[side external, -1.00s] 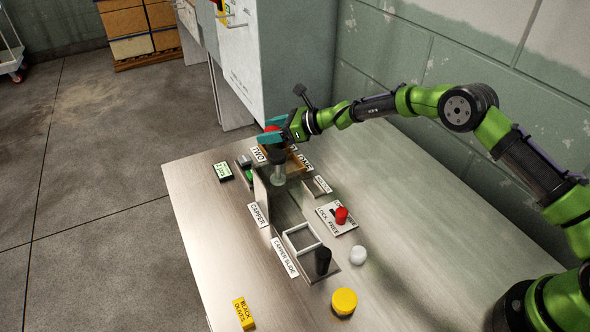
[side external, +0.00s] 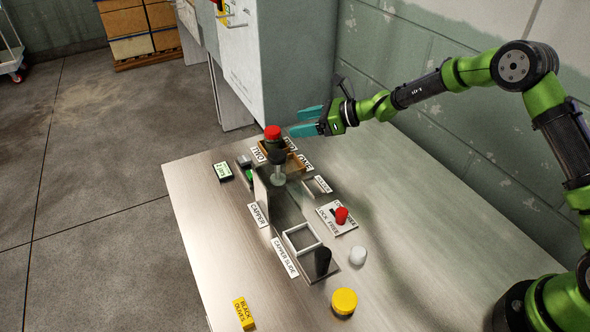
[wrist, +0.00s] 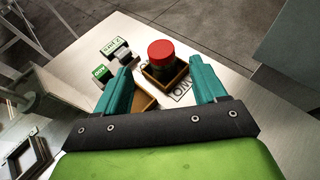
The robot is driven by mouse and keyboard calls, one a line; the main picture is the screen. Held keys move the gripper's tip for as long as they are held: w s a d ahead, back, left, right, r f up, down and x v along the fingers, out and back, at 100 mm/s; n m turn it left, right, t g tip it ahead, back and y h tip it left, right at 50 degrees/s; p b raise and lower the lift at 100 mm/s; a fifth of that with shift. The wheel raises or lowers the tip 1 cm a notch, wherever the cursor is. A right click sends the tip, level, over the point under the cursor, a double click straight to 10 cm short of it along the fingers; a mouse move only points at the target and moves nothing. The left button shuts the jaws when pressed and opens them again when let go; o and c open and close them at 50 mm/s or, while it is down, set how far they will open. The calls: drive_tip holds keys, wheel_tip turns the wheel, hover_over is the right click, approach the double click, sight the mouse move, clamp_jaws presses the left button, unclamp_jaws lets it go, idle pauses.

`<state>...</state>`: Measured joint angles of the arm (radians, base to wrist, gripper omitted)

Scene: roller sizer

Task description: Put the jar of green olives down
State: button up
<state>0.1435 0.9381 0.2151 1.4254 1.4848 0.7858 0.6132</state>
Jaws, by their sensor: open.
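A jar with a red lid (side external: 273,132) stands upright in a wooden holder at the far end of the table, beside the sign reading TWO. The wrist view shows the red lid (wrist: 161,53) and the small wooden tray (wrist: 165,77) around its base. The jar's contents cannot be made out, so I cannot tell if it is the green olives. My gripper (side external: 300,121) is open and empty, to the right of the jar and apart from it. In the wrist view its teal fingers (wrist: 162,85) are spread, with the jar beyond them.
The capper (side external: 262,190), its slide frame (side external: 301,239) and a red knob (side external: 341,215) run down the table's middle. A white ball (side external: 358,257), a yellow lid (side external: 344,301) and a BLACK OLIVES block (side external: 243,313) lie nearer. The table's right side is clear.

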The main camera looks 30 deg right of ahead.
drive_tip(key=s+d+r+n+g+h, duration=0.2)
drive_tip(key=s+r+n+g+h, duration=0.1)
drive_tip(key=s+r+n, duration=1.45)
drive_tip(key=s+d+n+h, duration=0.2)
drive_tip(key=s+d, duration=0.2)
drive_tip(key=s, duration=0.7)
drive_tip(key=s+d+n+t+h, duration=0.1)
drive_tip(key=s+d+n+h, duration=0.2)
drive_tip(key=s, duration=0.7)
drive_tip(key=shift+s+d+f, duration=0.3)
drive_tip(key=shift+s+d, duration=0.1)
drive_tip(key=shift+d, duration=0.3)
